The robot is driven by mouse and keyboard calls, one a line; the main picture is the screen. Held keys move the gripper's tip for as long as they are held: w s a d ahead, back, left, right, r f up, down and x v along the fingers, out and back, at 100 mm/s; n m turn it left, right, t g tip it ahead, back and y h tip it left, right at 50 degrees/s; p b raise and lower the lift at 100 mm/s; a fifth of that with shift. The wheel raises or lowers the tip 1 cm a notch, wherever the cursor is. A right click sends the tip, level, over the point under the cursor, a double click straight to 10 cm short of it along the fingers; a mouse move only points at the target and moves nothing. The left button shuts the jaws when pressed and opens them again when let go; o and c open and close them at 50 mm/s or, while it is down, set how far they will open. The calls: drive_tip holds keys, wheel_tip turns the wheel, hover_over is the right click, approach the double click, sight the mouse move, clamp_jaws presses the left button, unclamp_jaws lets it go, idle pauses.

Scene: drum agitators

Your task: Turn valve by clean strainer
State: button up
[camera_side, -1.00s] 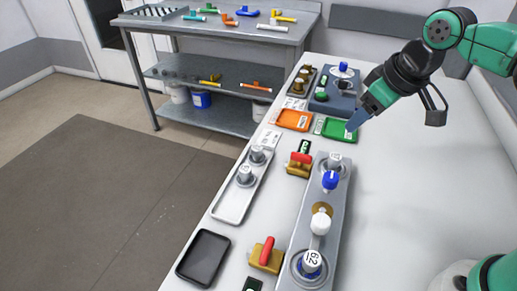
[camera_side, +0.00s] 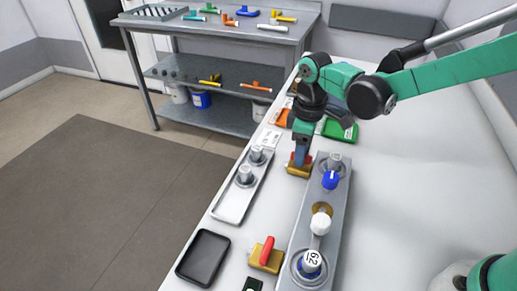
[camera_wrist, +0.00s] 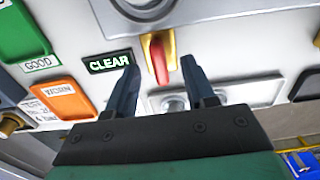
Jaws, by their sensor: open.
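A valve (camera_side: 297,171) with a brass-coloured body and red handle stands on the bench beside the grey fixture strip. My gripper (camera_side: 301,160) points down over it, hiding most of the handle in the side view. In the wrist view my gripper (camera_wrist: 158,66) is open, with one finger on each side of the red handle (camera_wrist: 159,60); a gap shows on both sides. A second similar valve (camera_side: 267,256) stands nearer the front. I cannot identify a clean strainer for certain.
A silver tray (camera_side: 229,213) with grey cylinders lies left of the valve. The grey strip (camera_side: 308,225) with knobs runs along its right. Orange (camera_wrist: 62,97) and green (camera_wrist: 22,30) trays, labelled "WORN" and "GOOD", are nearby. A black tray (camera_side: 204,258) lies in front.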

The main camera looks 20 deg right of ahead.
drive_tip(key=shift+f, duration=0.5)
clamp_jaws()
